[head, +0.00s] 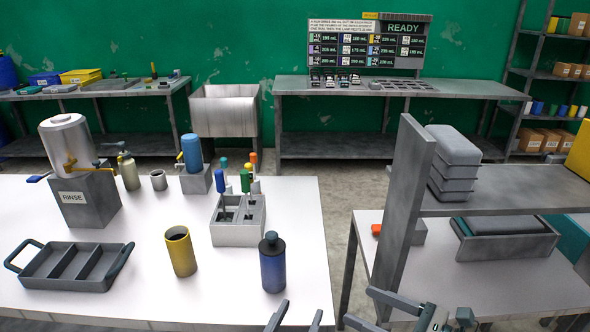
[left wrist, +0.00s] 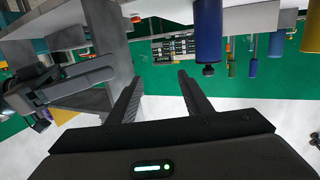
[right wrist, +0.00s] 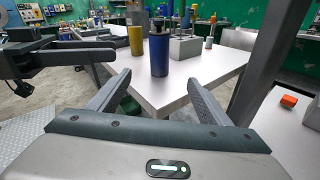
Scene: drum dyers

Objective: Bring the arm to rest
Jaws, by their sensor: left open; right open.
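My left gripper (head: 296,316) is low in the head view, just off the white table's front edge, with its two fingers spread. In the left wrist view, which is upside down, its fingers (left wrist: 156,92) are apart with nothing between them. My right gripper (head: 395,312) is to the right of it, partly cut off by the bottom edge of the head view. In the right wrist view its fingers (right wrist: 158,95) are wide apart and empty. Neither gripper touches an object in these views.
The white table (head: 130,215) holds a blue bottle (head: 272,264) near its right edge, a yellow cup (head: 180,252), a grey tray (head: 72,266) and a rinse dispenser (head: 80,190). A shelf post (head: 402,205) stands at right. A sign (head: 404,28) reads READY.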

